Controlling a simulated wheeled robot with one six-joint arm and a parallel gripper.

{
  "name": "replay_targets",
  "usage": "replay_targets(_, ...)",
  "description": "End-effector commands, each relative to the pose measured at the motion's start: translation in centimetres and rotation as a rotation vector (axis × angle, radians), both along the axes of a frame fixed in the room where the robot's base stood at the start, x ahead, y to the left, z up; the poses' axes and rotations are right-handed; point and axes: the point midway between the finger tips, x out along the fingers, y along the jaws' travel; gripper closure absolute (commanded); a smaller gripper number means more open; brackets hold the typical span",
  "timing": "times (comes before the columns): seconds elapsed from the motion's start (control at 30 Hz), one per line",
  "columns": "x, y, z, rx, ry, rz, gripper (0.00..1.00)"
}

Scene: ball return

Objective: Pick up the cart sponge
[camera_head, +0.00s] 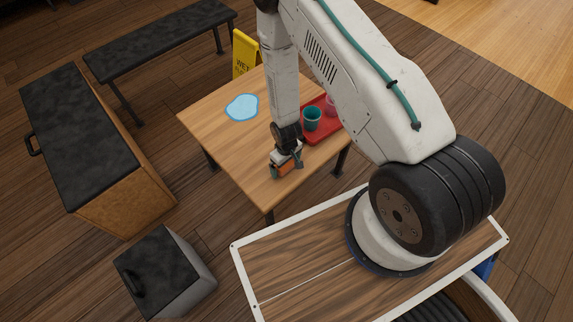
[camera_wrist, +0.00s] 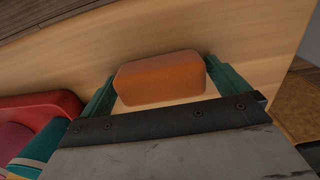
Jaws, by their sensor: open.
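An orange sponge (camera_wrist: 162,78) lies near the edge of the wooden table in the wrist view. It also shows in the head view (camera_head: 286,169), partly hidden by my gripper. My gripper (camera_head: 287,166) is over the near corner of the table. In the wrist view its two green fingers (camera_wrist: 161,88) are open, one on each side of the sponge. The fingers are close to the sponge's ends; I cannot tell whether they touch it.
A red tray (camera_head: 322,135) with a teal cup (camera_head: 312,118) and a pink cup (camera_head: 330,104) stands right beside my gripper. A light blue puddle-like patch (camera_head: 241,108) lies on the table (camera_head: 225,140). A yellow wet-floor sign (camera_head: 245,54) stands behind the table.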

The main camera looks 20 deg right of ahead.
Motion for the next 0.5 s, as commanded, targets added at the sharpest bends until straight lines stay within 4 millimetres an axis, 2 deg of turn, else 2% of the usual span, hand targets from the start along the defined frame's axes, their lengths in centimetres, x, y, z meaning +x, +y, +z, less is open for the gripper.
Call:
replay_targets(0.07, 0.00, 0.00, 0.03, 0.000, 0.000, 0.000, 0.00)
replay_targets(0.1, 0.00, 0.00, 0.03, 0.000, 0.000, 0.000, 0.11)
replay_targets(0.2, -0.01, 0.00, 0.04, 0.000, 0.000, 0.000, 0.35)
replay_targets(0.27, -0.01, 0.00, 0.04, 0.000, 0.000, 0.000, 0.36)
replay_targets(0.3, -0.01, 0.00, 0.05, 0.000, 0.000, 0.000, 0.39)
replay_targets(0.5, -0.01, -0.01, 0.11, 0.000, 0.000, 0.000, 0.39)
